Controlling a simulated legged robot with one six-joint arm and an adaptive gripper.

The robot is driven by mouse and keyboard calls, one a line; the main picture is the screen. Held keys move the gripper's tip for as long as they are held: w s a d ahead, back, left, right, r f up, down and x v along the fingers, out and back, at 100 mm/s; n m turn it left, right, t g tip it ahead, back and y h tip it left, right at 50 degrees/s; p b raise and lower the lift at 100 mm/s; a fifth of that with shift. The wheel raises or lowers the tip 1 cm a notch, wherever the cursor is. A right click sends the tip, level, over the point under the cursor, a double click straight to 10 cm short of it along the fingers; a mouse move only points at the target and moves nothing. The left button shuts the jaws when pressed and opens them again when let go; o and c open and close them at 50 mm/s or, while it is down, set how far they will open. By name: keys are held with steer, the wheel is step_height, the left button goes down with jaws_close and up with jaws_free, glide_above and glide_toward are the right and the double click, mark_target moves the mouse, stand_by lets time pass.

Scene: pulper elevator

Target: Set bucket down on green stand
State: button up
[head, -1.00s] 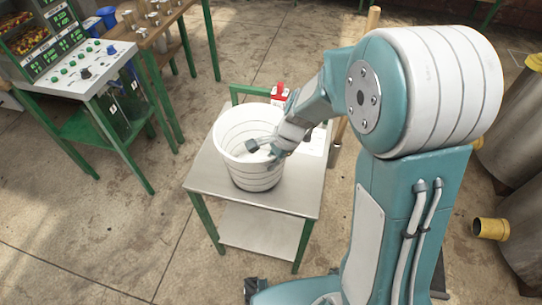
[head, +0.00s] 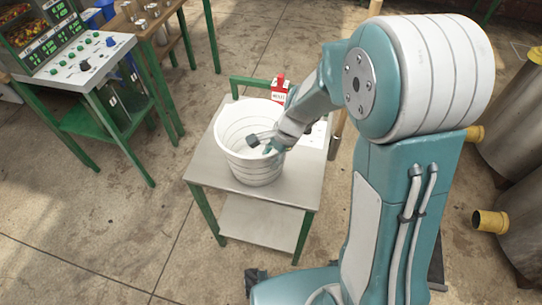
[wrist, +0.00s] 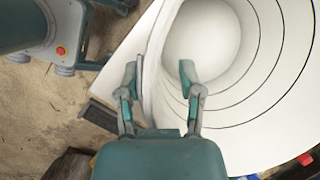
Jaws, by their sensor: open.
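The white ribbed bucket (head: 250,168) stands upright on the steel top of the green-legged stand (head: 215,180), left of its middle. It also fills the right of the wrist view (wrist: 235,85), where I look into its empty inside. My gripper (head: 262,143) is at the bucket's right rim. In the wrist view my gripper (wrist: 160,82) has its two fingers apart, with the bucket wall between them: the right finger inside, the left finger outside. The fingers look clear of a firm grip on the wall. The far outer side of the bucket is hidden.
A control console (head: 85,62) and a wooden bench (head: 150,25) are at left. Metal drums (head: 510,120) with yellow spouts stand at right. The floor in front left is free.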

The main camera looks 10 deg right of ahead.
steer(key=v, duration=1.2)
steer(key=s+d+r+n+t+h, duration=0.2)
steer(key=s+d+r+n+t, duration=0.1)
steer(key=s+n, duration=0.3)
steer(key=s+d+r+n+t+h, duration=0.2)
steer(key=s+r+n, duration=0.4)
steer(key=s, duration=0.5)
steer(key=shift+d+r+n+t, duration=0.3)
steer(key=shift+d+n+t, duration=0.15)
steer(key=shift+d, duration=0.2)
steer(key=shift+s+a, duration=0.1)
steer(key=shift+s, duration=0.05)
